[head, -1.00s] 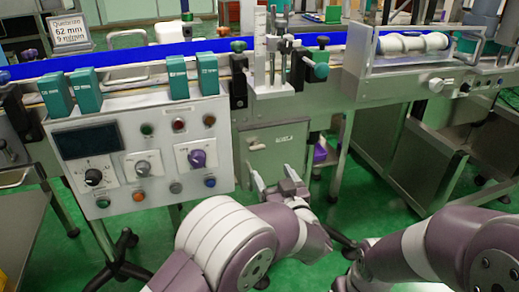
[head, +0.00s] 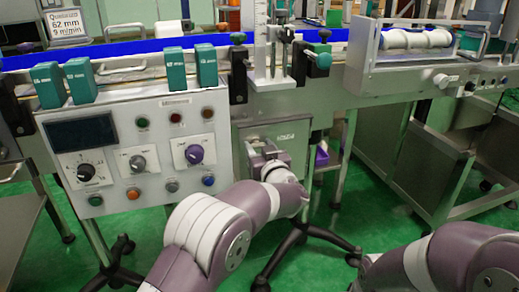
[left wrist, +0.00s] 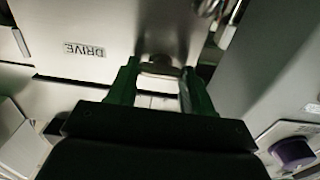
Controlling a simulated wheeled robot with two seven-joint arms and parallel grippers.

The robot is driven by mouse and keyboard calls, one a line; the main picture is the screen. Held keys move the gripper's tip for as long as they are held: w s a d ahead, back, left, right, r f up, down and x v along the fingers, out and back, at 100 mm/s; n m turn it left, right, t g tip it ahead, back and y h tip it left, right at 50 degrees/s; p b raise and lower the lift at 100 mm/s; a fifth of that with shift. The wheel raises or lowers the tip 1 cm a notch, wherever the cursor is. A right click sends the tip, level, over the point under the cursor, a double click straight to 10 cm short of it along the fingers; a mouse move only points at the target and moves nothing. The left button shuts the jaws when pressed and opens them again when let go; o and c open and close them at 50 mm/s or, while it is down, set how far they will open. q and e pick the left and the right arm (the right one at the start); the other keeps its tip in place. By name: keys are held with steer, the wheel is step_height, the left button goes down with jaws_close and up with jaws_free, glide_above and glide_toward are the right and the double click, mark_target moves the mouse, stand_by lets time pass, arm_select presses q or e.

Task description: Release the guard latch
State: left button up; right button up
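A grey door marked DRIVE (head: 285,136) is set in the machine front below the conveyor; its label also shows upside down in the left wrist view (left wrist: 84,50).
A control panel with a purple knob (head: 194,154) stands left of the door; that knob also shows in the left wrist view (left wrist: 292,151). Teal cartons (head: 175,70) stand above the panel. A guarded roller unit (head: 362,72) is at upper right.

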arm_select(q)
steer(key=shift+c, duration=1)
